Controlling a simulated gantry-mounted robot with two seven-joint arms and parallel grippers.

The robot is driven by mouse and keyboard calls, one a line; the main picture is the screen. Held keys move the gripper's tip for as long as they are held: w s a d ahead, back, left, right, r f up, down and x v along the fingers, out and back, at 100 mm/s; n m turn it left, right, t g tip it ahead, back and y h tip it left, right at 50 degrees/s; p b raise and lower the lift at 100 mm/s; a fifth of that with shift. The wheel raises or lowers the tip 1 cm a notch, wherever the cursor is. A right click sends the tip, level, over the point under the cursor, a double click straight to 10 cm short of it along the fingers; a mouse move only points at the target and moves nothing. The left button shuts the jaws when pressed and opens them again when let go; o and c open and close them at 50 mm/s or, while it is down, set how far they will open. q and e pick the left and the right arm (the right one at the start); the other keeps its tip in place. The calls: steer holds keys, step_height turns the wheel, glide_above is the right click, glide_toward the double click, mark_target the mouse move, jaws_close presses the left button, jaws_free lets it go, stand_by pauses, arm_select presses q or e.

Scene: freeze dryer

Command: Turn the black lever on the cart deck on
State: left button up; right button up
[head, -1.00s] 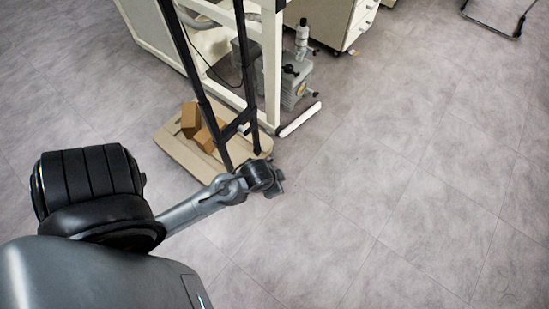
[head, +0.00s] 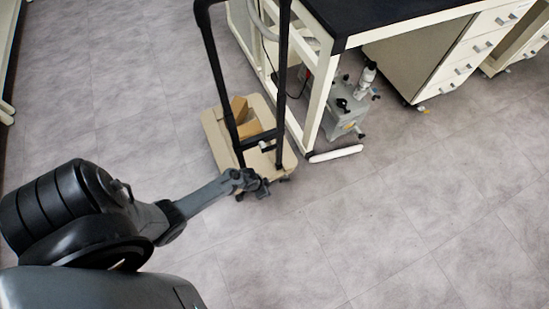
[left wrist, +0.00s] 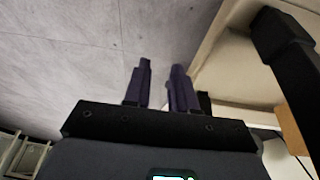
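The cart has a beige deck (head: 219,145) and a tall black handle frame (head: 283,75). My left gripper (head: 262,190) is at the deck's near edge, in front of the handle's foot; I cannot tell whether it touches. In the left wrist view, its two dark fingers (left wrist: 162,66) are apart with nothing between them. The beige deck (left wrist: 228,62) lies to their right there, with a small black part (left wrist: 204,102) just beside the right finger. I cannot tell whether that part is the lever; no lever shows clearly on the deck. My right gripper is not in view.
Brown boxes (head: 240,108) lie on the deck behind the handle's crossbar. A black-topped bench (head: 375,18) stands to the right of the cart, with a grey pump (head: 345,120) under it. Grey floor is clear in front and to the right.

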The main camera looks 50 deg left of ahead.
arm_select(q)
glide_toward(282, 180)
steer(key=s, duration=0.1)
steer(key=shift+t, duration=0.4)
steer(key=b+x, duration=0.7)
steer(key=x, duration=0.2)
steer(key=shift+w+a+b, duration=0.1)
steer(key=shift+w+b, duration=0.05)
steer(key=shift+b, duration=0.25)
steer(key=shift+w+f+b, duration=0.25)
steer(key=shift+f+b, duration=0.15)
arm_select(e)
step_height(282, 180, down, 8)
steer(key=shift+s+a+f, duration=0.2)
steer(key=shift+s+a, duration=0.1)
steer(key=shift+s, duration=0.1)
arm_select(q)
steer(key=shift+c, duration=0.3)
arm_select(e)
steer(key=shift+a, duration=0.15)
arm_select(q)
jaws_close()
